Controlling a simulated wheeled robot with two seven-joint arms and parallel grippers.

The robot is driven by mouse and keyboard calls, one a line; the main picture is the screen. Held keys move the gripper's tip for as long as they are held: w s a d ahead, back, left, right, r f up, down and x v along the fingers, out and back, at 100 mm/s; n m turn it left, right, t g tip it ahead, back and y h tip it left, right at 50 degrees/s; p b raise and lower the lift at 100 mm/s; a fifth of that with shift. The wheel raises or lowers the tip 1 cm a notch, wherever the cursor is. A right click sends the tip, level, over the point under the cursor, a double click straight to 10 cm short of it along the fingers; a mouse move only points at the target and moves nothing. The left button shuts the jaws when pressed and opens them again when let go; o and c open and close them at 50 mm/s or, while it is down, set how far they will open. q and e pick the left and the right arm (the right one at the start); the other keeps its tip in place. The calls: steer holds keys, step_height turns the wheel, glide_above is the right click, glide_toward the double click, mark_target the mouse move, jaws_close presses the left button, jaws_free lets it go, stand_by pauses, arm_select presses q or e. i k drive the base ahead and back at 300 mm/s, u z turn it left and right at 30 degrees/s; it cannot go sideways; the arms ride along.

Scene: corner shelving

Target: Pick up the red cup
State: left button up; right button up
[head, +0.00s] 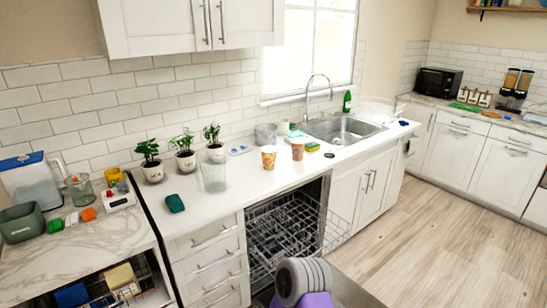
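No plainly red cup stands out. Two small patterned cups stand upright on the white counter (232,191) in the head view. One orange-brown cup (297,150) is nearer the sink. The other, a yellow-orange cup (269,158), is just left of it. They are too small to tell their exact colours and patterns. Neither of my grippers shows in this view.
An open dishwasher (285,229) with its rack sits below the counter. A clear glass container (213,177) and several potted plants (185,155) stand left of the cups. The sink (345,129) is to the right. Wooden floor (440,220) at right is clear.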

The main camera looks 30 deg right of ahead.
mark_target(269, 153)
steer(key=i, duration=1.4)
steer(key=z, duration=1.75)
